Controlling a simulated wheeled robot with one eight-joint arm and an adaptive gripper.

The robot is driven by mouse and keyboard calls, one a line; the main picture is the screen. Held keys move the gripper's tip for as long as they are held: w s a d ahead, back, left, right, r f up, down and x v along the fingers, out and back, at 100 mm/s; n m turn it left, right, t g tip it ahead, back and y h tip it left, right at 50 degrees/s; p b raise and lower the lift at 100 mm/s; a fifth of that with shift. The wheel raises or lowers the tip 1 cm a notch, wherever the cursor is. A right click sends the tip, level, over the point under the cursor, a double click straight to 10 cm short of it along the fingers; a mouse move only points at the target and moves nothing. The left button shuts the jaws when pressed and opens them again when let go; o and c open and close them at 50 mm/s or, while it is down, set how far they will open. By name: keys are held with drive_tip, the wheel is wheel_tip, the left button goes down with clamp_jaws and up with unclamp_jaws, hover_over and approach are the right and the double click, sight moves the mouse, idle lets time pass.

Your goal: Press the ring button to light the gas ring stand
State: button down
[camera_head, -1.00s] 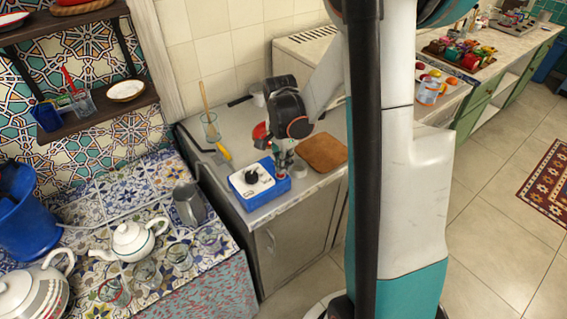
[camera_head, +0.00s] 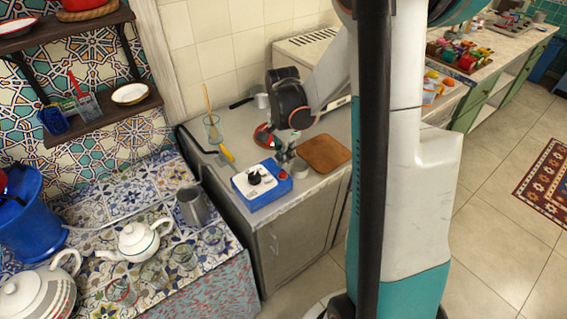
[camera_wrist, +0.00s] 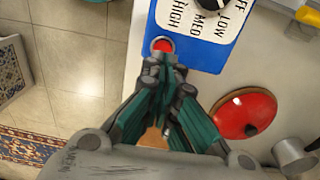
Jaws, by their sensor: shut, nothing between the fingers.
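A blue control box (camera_head: 254,200) with a white panel and black dial (camera_head: 254,177) sits on the grey counter. A red button (camera_head: 283,175) is on its top near the right end. In the wrist view the red button (camera_wrist: 163,45) shows beside the dial markings LOW, MED and HIGH. My gripper (camera_head: 283,156) is shut and empty, just behind the button. In the wrist view my gripper's fingertips (camera_wrist: 163,64) lie just below the button and overlap its lower edge; I cannot tell whether they touch. I cannot make out a flame or the gas ring stand.
A wooden board (camera_head: 324,153) lies right of the box. A red lid-like disc (camera_wrist: 244,114) lies close to my gripper. A glass with a wooden stick (camera_head: 212,130) stands at the counter's back left. A metal pitcher (camera_head: 192,205) and white teapot (camera_head: 137,238) stand on the tiled surface.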

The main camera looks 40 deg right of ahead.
sight(284, 172)
wheel_tip(284, 172, up, 9)
drive_tip(key=p, duration=0.2)
drive_tip(key=shift+w, duration=0.2)
idle(0.4)
